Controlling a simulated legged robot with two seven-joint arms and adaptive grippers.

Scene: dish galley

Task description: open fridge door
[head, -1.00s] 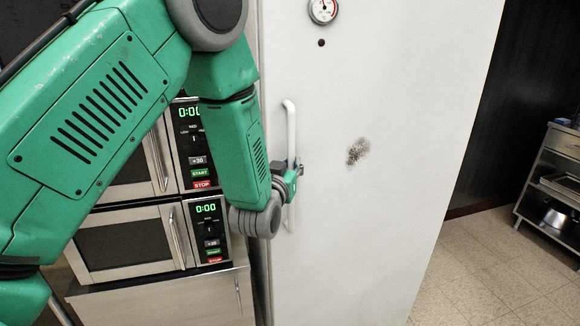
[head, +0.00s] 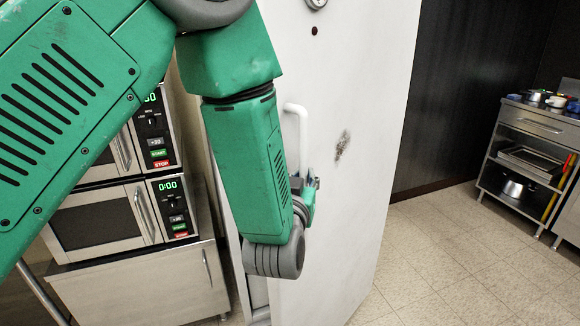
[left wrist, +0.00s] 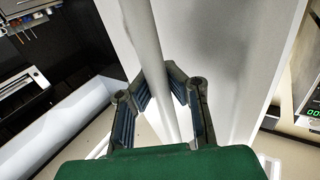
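The white fridge door (head: 365,70) stands angled, swung partly out, with a gap along its left edge. Its white vertical handle (head: 302,122) shows above my left gripper (head: 313,184); my arm hides the lower part. In the left wrist view the handle bar (left wrist: 143,35) runs between the two fingers of my left gripper (left wrist: 157,78). The fingertips close in on both sides of the bar and appear to touch it. My right gripper is in neither view.
Two stacked microwaves (head: 106,218) stand on a steel cabinet (head: 150,285) left of the fridge. A steel shelf unit (head: 535,150) with pots stands at the far right. The tiled floor (head: 440,255) right of the door is clear.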

